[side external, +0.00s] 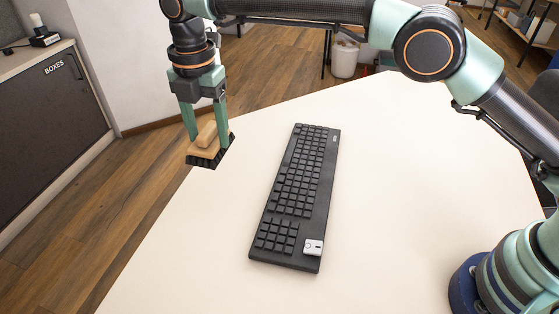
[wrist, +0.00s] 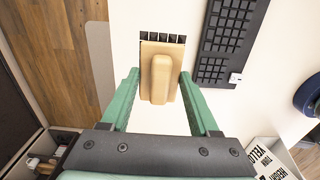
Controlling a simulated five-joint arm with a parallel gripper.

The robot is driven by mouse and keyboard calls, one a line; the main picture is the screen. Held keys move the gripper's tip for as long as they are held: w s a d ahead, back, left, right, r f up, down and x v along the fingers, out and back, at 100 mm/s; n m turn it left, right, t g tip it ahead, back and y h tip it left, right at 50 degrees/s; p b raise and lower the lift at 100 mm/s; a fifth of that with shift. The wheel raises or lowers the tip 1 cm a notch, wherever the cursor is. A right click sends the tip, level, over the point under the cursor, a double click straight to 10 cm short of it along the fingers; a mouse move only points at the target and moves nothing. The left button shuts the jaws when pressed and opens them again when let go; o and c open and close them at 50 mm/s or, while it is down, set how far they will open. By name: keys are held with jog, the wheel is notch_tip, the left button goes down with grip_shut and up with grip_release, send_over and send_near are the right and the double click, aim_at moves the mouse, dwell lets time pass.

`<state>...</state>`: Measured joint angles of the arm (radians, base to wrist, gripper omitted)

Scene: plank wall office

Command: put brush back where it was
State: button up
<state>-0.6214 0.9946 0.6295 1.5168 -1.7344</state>
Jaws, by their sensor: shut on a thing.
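The brush (side external: 205,140) has a tan wooden body with a raised grip and black bristles underneath. My gripper (side external: 208,132) points down and is shut on it, one green finger on each side. The brush is at the far left edge of the pale table (side external: 380,150); I cannot tell for certain how high its bristles are above the top. In the wrist view the brush (wrist: 162,85) lies between the fingertips (wrist: 160,75), with a row of black bristles showing at its far end.
A black keyboard (side external: 290,190) lies on the table right of the brush, with a small white item (side external: 314,247) on its near right corner. The table right of the keyboard is clear. A dark cabinet (side external: 50,120) stands left, beyond the wooden floor. A printed sign (wrist: 275,160) shows in the wrist view.

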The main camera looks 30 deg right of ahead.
notch_tip(320, 180, down, 16)
dwell(0.5)
jog(key=shift+f, duration=0.1)
jog(key=o, duration=1.2)
